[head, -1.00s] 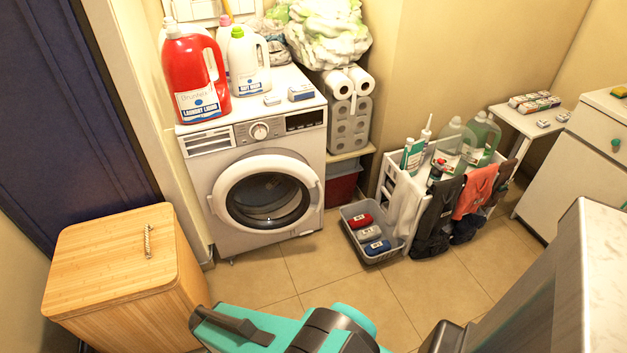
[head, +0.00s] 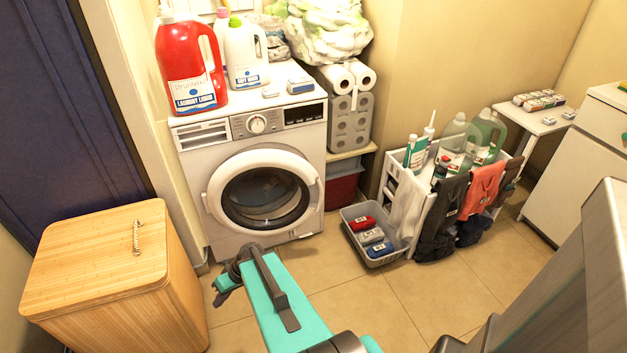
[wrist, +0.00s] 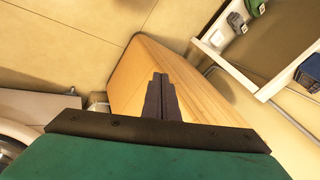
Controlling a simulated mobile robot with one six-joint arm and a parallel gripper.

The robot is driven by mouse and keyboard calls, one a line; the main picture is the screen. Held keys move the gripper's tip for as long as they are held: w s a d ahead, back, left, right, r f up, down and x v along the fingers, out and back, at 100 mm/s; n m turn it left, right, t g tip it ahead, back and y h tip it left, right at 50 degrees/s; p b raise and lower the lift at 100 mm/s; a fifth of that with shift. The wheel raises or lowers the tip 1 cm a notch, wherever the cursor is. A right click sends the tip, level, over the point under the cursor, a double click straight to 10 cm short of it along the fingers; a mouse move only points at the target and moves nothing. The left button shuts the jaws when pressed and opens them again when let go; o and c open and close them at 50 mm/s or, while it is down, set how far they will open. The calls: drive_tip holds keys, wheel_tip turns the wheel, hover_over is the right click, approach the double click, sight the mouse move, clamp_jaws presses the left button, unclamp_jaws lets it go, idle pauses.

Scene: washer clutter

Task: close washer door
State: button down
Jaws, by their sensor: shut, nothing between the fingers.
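The white washer (head: 190,165) stands against the back wall. Its round door (head: 213,190), a white ring around dark glass, lies at or close to the front. I cannot tell whether a small gap remains. The door's handle side is at the left. My gripper (head: 222,292) is below and in front of the door's lower left, apart from it. In the wrist view my gripper's dark fingers (wrist: 161,88) are together and empty. Part of the washer's round door (wrist: 12,145) shows at the lower left there.
A wooden hamper (head: 100,250) stands left of my gripper and lies behind the fingers in the wrist view (wrist: 200,90). A grey basket (head: 372,255) and a white rack (head: 395,180) stand right of the washer. Tiled floor (head: 330,285) is free between.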

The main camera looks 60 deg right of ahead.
drive_tip(key=d+r+m+t+h+b, duration=0.1)
drive_tip(key=d+r+t+h+b, duration=0.2)
drive_tip(key=d, duration=1)
drive_tip(key=d+r+m+t+h+b, duration=0.1)
drive_tip(key=d+r+t+h+b, duration=0.25)
drive_tip(key=d, duration=0.85)
drive_tip(key=s+d+r+h+b, duration=0.1)
drive_tip(key=s+d+r+h, duration=0.1)
drive_tip(key=s+d+r, duration=0.2)
drive_tip(key=s+d+r+m+t+h+b, duration=0.1)
drive_tip(key=s+d+r, duration=0.3)
drive_tip(key=d, duration=0.6)
drive_tip(key=s+d+r+t+h+b, duration=0.1)
drive_tip(key=s+d+r+h+b, duration=0.1)
drive_tip(key=s+d, duration=0.4)
wheel_tip(320, 180, up, 3)
drive_tip(key=shift+d+f+m+h+b, duration=0.2)
drive_tip(key=shift+d+m+h+b, duration=0.3)
drive_tip(key=shift+d, duration=0.35)
drive_tip(key=shift+w+t, duration=0.1)
drive_tip(key=shift+t, duration=0.15)
approach(308, 171)
drive_tip(key=shift+b+x, duration=0.3)
drive_tip(key=shift+x, duration=2.85)
